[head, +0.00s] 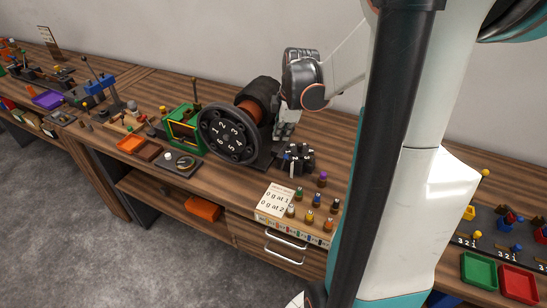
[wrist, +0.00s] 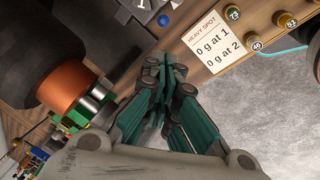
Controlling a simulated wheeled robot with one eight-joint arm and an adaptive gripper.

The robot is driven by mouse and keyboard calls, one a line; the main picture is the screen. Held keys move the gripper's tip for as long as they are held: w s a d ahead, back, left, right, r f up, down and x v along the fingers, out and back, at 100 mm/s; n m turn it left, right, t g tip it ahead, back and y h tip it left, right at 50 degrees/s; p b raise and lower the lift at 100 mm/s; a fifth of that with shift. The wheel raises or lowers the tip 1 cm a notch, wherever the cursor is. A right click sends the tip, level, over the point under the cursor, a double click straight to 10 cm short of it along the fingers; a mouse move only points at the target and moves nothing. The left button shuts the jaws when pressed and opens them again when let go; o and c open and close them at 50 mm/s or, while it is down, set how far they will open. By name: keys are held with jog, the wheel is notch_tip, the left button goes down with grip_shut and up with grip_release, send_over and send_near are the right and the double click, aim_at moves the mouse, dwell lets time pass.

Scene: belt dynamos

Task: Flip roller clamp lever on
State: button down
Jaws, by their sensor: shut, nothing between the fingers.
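A black numbered wheel (head: 230,133) stands on the wooden bench in the head view. Behind it is a dark drum with a copper-coloured band (head: 251,109); the band also shows at the left of the wrist view (wrist: 62,86), with a shiny metal cylinder (wrist: 96,98) beside it. My gripper (head: 283,132) points down just right of the drum, above the bench. Its fingers (wrist: 162,70) are together with nothing visible between them. I cannot clearly pick out the roller clamp lever; the gripper and drum may hide it.
A dark block with pegs (head: 298,160) stands close below my gripper. A paper card (head: 278,200) and several small numbered weights lie toward the front edge. A green frame (head: 184,128) stands left of the wheel. The grey floor in front is clear.

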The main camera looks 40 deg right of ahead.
jog(key=b+x, duration=0.2)
jog(key=x, duration=0.8)
jog(key=shift+w+f+b, duration=0.15)
jog(key=shift+f+b, duration=0.05)
jog(key=shift+b, duration=0.2)
jog(key=shift+d, duration=0.2)
jog(key=s, duration=0.1)
jog(key=s+d+t+b, duration=0.1)
jog(key=shift+s+y, duration=0.3)
